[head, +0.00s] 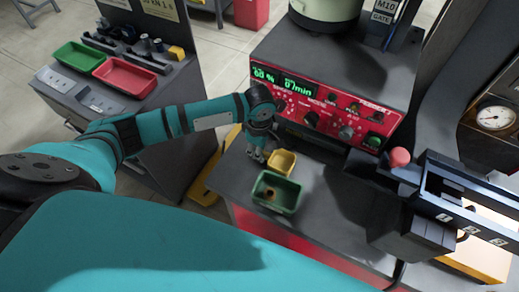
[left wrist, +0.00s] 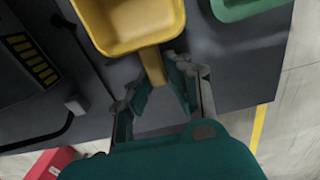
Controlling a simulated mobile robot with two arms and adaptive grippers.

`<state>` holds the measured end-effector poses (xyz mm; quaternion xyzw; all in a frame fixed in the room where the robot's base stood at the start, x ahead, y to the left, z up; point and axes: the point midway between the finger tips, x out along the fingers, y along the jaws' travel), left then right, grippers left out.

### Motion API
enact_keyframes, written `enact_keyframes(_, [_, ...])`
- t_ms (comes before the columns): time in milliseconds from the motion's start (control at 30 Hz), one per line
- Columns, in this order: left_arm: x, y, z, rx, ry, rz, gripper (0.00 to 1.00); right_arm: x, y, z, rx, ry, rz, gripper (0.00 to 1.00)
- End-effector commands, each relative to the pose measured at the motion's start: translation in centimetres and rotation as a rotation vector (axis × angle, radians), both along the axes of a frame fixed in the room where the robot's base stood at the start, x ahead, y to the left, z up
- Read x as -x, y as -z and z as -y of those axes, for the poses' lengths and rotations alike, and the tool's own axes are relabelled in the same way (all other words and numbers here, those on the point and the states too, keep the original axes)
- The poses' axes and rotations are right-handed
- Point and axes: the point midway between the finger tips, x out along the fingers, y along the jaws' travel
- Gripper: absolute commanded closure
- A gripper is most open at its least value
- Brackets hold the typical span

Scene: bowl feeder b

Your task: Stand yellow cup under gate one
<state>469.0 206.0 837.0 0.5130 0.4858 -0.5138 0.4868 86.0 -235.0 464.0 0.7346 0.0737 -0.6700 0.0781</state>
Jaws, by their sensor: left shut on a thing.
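The yellow cup (head: 282,161) is a small open scoop-like cup on the dark bench top, in front of the red control panel. In the left wrist view the cup (left wrist: 130,22) shows its open top, and its short handle (left wrist: 153,66) points towards my fingers. My left gripper (head: 258,155) is at the cup's left side. In the left wrist view its fingers (left wrist: 157,85) are shut on the handle end. I cannot tell whether the cup touches the bench. My right gripper is not in view. A numbered black rail (head: 470,228) is at the right; which gate is one is unclear.
A green tray (head: 276,192) with a small brown thing inside is close in front of the cup. The red control panel (head: 325,105) stands behind. A red knob (head: 400,157) sticks up before the rail. Red and green trays are on a side cabinet (head: 110,100).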

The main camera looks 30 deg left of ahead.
Motion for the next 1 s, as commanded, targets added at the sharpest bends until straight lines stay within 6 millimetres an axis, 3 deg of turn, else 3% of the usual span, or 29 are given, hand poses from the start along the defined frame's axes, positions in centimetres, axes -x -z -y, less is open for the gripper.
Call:
enact_keyframes(67, [0.0,0.2,0.0,0.001,0.000,-0.001,1.00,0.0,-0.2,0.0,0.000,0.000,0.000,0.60])
enact_keyframes(100, [0.0,0.2,0.0,0.000,0.000,0.000,0.81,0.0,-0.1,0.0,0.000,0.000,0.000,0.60])
enact_keyframes(267, [0.0,0.2,0.0,0.000,0.000,0.000,0.61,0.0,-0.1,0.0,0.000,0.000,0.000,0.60])
enact_keyframes(533, [0.0,0.1,0.0,0.000,0.000,0.000,0.61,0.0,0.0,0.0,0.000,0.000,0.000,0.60])
enact_keyframes(667, [-0.1,-1.0,0.0,0.001,-0.001,0.002,0.61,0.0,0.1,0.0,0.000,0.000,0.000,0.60])
enact_keyframes(1000, [-0.1,-8.0,0.1,0.002,0.001,0.004,0.61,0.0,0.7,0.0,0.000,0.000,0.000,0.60])
